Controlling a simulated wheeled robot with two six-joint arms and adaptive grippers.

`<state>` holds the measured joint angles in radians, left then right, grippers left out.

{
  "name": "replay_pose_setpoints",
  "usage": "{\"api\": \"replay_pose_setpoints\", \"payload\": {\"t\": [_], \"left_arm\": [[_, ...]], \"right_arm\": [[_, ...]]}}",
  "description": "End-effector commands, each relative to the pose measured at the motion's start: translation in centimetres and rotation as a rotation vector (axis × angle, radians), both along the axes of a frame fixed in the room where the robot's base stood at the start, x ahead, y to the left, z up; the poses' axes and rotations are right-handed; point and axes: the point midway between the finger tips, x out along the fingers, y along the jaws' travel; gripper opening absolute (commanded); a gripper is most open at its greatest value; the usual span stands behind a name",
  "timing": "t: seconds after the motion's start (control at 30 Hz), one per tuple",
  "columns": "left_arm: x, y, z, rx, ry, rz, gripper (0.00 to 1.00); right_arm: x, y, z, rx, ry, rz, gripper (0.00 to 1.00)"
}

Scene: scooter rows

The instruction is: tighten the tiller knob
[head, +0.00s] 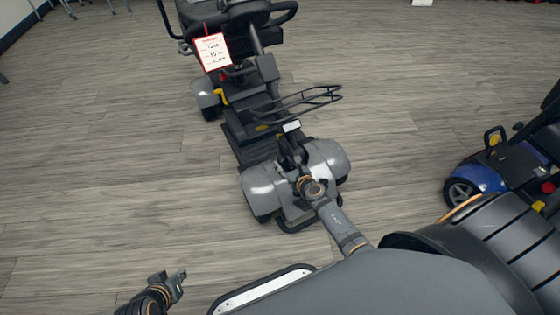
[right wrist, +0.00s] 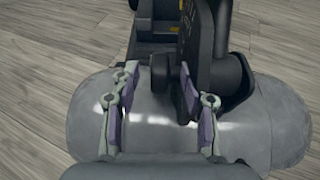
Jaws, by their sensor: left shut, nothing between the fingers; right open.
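The grey scooter (head: 268,185) stands on the wood floor, front end towards me. Its dark tiller (right wrist: 220,50) rises at the front, to the right of the knob in the right wrist view. The round black tiller knob (right wrist: 159,72) sits on the tiller's side. My right gripper (right wrist: 157,76) is open, with one finger on each side of the knob; I cannot tell whether either finger touches it. In the head view the right wrist hides the knob. My left gripper (head: 181,276) is shut and empty, low at the left over the floor.
A red-edged paper tag (head: 212,52) hangs by the grey scooter's seat. A wire basket (head: 305,99) sticks out from its tiller. A blue scooter (head: 485,175) stands at the right. The floor left of the grey scooter is clear.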

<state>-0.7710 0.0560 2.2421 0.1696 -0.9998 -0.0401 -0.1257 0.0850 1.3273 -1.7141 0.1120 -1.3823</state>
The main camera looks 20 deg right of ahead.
Motion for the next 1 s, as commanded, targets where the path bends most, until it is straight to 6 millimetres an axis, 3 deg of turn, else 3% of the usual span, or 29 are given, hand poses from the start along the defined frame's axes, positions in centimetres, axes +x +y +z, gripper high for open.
{"api": "replay_pose_setpoints", "payload": {"t": [0.07,0.3,0.5,0.93,1.0], "left_arm": [[2.0,0.0,0.0,-0.005,-0.106,0.011,0.00],[7.0,0.5,4.2,0.008,-0.329,0.028,0.00],[9.6,0.7,7.1,0.012,-0.470,0.037,0.00],[10.6,0.8,8.4,0.015,-0.531,0.042,0.00],[10.6,0.8,8.4,0.015,-0.530,0.042,0.00]], "right_arm": [[2.1,0.2,-1.3,0.001,-0.002,0.000,0.45],[3.0,0.3,-1.4,0.001,0.000,0.000,0.45],[3.7,0.4,-1.7,0.002,0.001,-0.001,0.45],[4.0,0.4,-1.8,0.002,0.001,-0.001,0.45],[4.0,0.4,-1.8,0.002,0.001,-0.001,0.39]]}}
